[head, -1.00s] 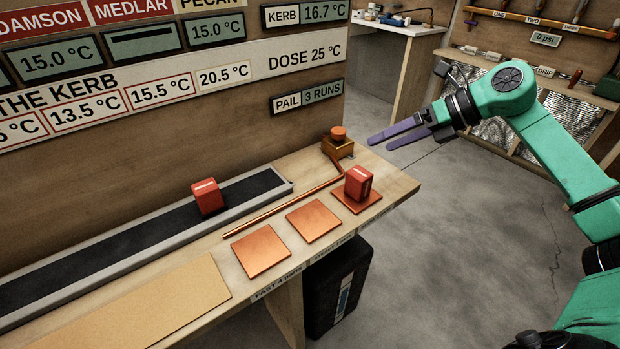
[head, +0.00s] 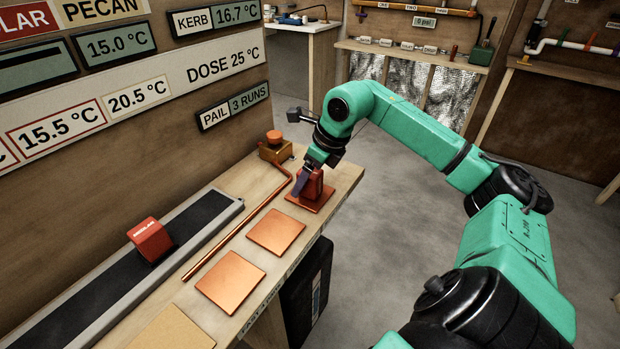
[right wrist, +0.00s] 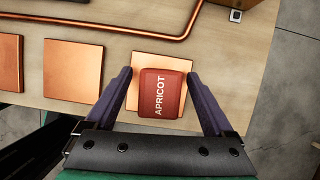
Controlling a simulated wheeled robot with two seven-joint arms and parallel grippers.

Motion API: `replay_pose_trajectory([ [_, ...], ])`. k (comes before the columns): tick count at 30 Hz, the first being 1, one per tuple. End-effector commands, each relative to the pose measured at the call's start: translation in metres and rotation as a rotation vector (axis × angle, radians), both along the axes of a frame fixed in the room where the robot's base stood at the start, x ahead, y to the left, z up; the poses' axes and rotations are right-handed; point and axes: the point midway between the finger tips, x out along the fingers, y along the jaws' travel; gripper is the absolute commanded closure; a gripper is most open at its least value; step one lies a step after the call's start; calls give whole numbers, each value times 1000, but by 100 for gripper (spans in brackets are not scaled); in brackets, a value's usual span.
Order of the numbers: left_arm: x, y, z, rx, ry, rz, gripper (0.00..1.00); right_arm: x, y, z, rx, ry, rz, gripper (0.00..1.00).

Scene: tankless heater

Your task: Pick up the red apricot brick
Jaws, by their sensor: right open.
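The red apricot brick (head: 314,183) sits on the copper plate (head: 323,203) nearest the bench's far end. The right wrist view shows the brick (right wrist: 162,94) with its APRICOT label up. My right gripper (head: 303,180) is down at this brick. In the right wrist view its purple fingers (right wrist: 160,88) are open, one on each side of the brick, with gaps visible between fingers and brick. The brick still rests over its plate (right wrist: 150,62). My left gripper is not in view.
Another red brick (head: 150,240) sits on the dark belt (head: 107,287). Two bare copper plates (head: 276,232) lie beside it on the bench. A copper pipe (head: 237,231) runs along the bench to a brass block with an orange knob (head: 275,146). A wall of signs stands behind.

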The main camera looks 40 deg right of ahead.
Motion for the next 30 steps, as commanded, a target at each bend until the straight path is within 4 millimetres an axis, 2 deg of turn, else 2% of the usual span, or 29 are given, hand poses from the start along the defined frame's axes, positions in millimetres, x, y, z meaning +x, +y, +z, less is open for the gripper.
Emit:
replay_pose_trajectory([
  [3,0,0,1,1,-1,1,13,3,2,-9,0,-1,1,12],
  [8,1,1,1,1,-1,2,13,3,1,-9,-1,0,1,12],
  [12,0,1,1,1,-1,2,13,3,1,-9,-1,0,0,66],
  [15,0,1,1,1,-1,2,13,3,1,-9,0,-1,0,100],
  [25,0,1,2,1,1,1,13,4,1,-5,0,-3,0,100],
  [28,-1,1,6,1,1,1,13,4,1,7,1,-5,0,100],
  [30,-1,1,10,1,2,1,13,4,1,22,1,-7,-1,100],
])
